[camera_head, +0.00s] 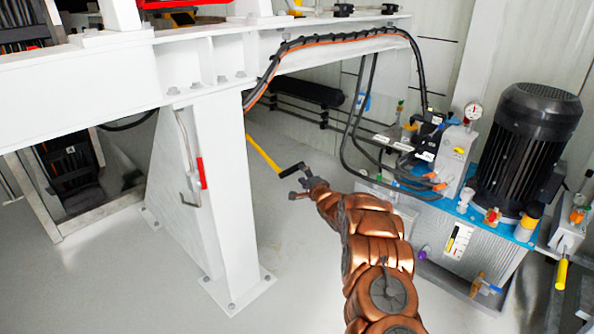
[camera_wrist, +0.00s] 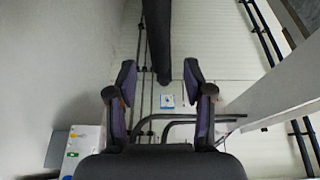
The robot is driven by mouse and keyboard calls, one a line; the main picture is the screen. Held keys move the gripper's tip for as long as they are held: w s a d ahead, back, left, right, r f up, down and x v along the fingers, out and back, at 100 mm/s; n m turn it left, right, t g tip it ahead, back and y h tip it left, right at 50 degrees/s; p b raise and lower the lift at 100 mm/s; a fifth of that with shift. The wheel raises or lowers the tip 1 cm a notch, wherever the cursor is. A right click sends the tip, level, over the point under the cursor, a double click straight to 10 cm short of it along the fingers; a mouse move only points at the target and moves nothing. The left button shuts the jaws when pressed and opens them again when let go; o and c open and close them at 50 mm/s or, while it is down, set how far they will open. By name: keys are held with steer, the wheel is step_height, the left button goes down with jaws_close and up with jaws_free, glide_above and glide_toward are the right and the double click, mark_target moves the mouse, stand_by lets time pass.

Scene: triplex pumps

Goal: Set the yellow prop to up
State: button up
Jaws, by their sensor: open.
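A yellow bar (camera_head: 262,151), which may be the yellow prop, slants down to the right from behind the white support leg in the head view. Its lower end appears close to my gripper (camera_head: 288,183), but I cannot tell whether they touch. My gripper is open. In the wrist view my gripper (camera_wrist: 158,78) has its two dark fingers spread, and no yellow shows between them. A dark cylinder (camera_wrist: 158,40) shows beyond and between the fingers there.
A white frame leg (camera_head: 228,190) stands left of my gripper under a white beam (camera_head: 335,47). A hydraulic unit with a black motor (camera_head: 527,145) stands at the right, with black hoses (camera_head: 362,120) hanging beside it. Pale floor (camera_head: 300,290) is open between them.

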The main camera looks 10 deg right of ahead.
mark_target(298, 169)
steer(key=shift+b+x, duration=0.95)
steer(key=shift+x, duration=2.25)
jaws_close()
